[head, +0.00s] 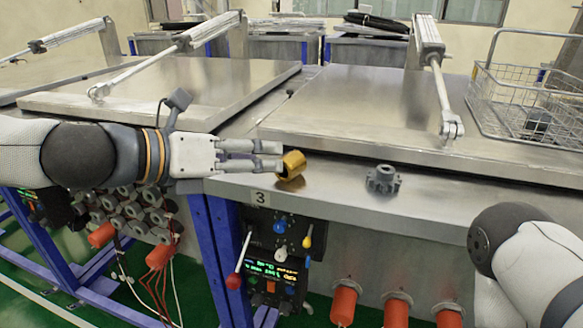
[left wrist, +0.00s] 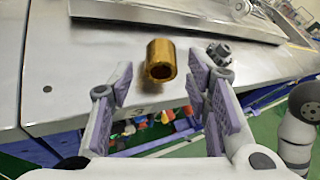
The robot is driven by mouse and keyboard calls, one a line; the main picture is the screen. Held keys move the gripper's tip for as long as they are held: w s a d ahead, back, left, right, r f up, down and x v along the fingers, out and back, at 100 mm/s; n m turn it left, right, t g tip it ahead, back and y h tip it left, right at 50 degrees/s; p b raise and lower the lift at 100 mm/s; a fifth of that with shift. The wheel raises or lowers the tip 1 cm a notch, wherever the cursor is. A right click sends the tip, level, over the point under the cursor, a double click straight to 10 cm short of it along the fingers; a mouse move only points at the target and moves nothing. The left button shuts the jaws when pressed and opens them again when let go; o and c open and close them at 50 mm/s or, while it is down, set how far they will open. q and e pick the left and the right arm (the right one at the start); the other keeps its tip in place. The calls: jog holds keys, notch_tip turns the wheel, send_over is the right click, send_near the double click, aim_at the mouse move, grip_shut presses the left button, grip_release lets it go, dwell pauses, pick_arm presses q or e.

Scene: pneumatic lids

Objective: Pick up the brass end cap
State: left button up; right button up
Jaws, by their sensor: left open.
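The brass end cap (head: 291,165) is a gold-coloured hollow cylinder lying on its side on the steel ledge in front of the closed lid. In the left wrist view the brass end cap (left wrist: 161,60) appears ahead of the fingers, with its dark open end facing me. My left gripper (head: 281,156) comes in from the left, its fingertips close to the cap's left side. In the left wrist view my left gripper (left wrist: 158,92) is open and empty, with the cap beyond and between its finger lines. I cannot tell whether a fingertip touches it. My right gripper is out of view; only my right arm shows.
A dark grey gear (head: 382,180) stands on the ledge to the right of the cap. A steel lid (head: 370,110) lies behind, with a wire basket (head: 525,105) at its right. Levers and a control box (head: 275,250) sit below the ledge's front edge.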

aim_at(285, 157)
pick_arm(q)
jog(key=b+x, duration=0.1)
jog(key=x, duration=0.5)
jog(key=shift+d+f, duration=0.2)
jog(key=shift+d, duration=0.1)
jog(key=shift+r, duration=0.1)
grip_shut()
